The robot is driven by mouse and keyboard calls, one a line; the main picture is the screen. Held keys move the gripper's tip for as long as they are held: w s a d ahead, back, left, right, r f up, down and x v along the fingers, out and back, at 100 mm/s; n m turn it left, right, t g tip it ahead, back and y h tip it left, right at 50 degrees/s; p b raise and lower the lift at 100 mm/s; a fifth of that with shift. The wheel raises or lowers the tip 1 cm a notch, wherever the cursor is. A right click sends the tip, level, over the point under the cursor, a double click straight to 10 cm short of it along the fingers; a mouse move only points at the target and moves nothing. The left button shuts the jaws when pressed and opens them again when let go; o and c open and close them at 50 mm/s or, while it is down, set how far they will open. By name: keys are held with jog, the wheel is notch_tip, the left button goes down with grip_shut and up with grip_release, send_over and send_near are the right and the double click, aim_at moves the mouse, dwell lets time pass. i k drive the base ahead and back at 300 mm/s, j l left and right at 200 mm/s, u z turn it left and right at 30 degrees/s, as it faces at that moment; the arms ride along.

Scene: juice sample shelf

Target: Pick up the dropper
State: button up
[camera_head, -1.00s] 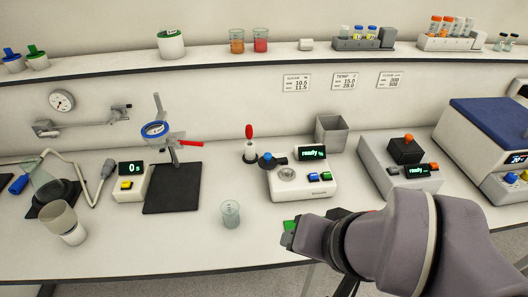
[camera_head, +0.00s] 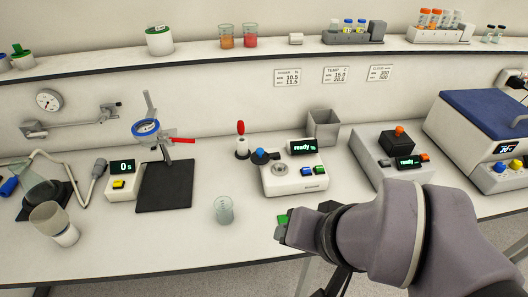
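The dropper (camera_head: 240,128), seen by its red bulb, stands upright in a small white holder (camera_head: 242,149) on the counter, left of the white instrument with the "ready" display. My gripper (camera_head: 283,222) is at the front edge of the counter, to the right of and nearer than the dropper, well apart from it. A green pad and dark parts of it show. My own wrist hides much of the gripper, so its opening is not clear. I see nothing held in it.
A small glass beaker (camera_head: 223,210) stands on the front counter, left of my gripper. The white instrument (camera_head: 292,178) with its blue knob (camera_head: 260,156) is right beside the dropper. A black-based stand (camera_head: 165,185) is to the left. The shelf (camera_head: 200,57) runs behind.

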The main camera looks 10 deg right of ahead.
aim_at(240, 127)
jog(key=j+u, duration=0.15)
jog(key=j, duration=0.4)
jog(key=i+j+u, duration=0.15)
jog(key=j, duration=0.4)
jog(key=j+u, duration=0.15)
jog(key=j, duration=0.45)
